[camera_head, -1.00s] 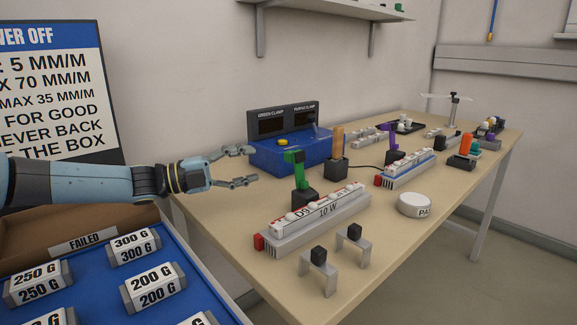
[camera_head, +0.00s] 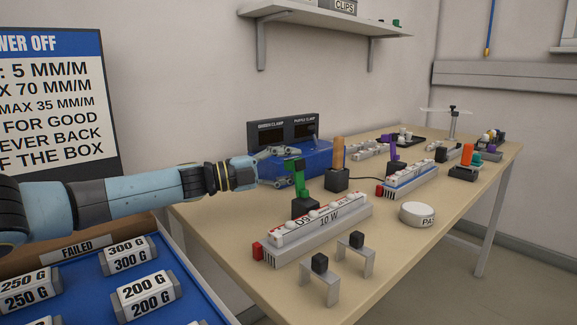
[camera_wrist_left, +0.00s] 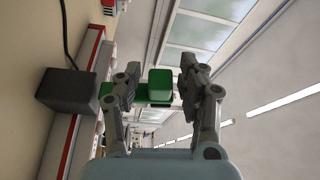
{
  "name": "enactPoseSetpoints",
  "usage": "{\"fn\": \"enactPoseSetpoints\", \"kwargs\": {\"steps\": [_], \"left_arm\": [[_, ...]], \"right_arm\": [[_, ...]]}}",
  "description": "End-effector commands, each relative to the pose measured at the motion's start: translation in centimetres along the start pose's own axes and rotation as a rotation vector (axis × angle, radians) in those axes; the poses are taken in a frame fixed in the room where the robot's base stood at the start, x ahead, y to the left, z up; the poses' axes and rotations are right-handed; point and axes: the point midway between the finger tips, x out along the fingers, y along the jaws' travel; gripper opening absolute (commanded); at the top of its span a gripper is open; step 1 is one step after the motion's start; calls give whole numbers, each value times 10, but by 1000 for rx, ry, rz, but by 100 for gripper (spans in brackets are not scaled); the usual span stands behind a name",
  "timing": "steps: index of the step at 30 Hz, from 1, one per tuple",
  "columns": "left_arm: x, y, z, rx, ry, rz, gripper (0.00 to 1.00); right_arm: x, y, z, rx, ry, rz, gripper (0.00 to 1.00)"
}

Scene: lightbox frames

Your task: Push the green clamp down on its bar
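My left gripper (camera_head: 286,168) is open at the clamp's left, level with the top of the green arm. In the left wrist view, the green clamp (camera_wrist_left: 189,86) shows between the two spread fingers of my left gripper (camera_wrist_left: 165,72), and its dark block (camera_wrist_left: 68,90) lies to the left. I cannot tell whether a finger touches the clamp. My right gripper is out of view.
A blue box (camera_head: 312,158) with a dark display panel stands behind the gripper. A wooden-handled block (camera_head: 337,178) is just right of the clamp. Two small brackets (camera_head: 320,288) stand in front, and a round white puck (camera_head: 417,214) lies to the right. A blue tray of weights (camera_head: 80,290) is at lower left.

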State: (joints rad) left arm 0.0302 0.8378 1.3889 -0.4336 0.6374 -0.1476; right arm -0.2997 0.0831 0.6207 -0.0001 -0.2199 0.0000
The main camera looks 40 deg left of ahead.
Motion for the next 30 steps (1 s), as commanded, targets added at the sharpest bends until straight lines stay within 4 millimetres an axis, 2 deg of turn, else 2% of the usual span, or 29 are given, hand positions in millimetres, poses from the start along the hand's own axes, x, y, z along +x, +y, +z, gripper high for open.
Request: {"fn": "enactPoseSetpoints", "kwargs": {"steps": [1,6,9,22,30], "left_arm": [[0,0,0,0,0,0,32],[0,0,0,0,0,1,10],[-1,1,0,0,0,2,0],[-1,3,-1,15,-1,12,0],[1,-2,-8,122,-1,58,0]], "right_arm": [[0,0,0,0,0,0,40],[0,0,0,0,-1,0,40],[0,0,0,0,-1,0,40],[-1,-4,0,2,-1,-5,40],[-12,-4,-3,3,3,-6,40]]}}
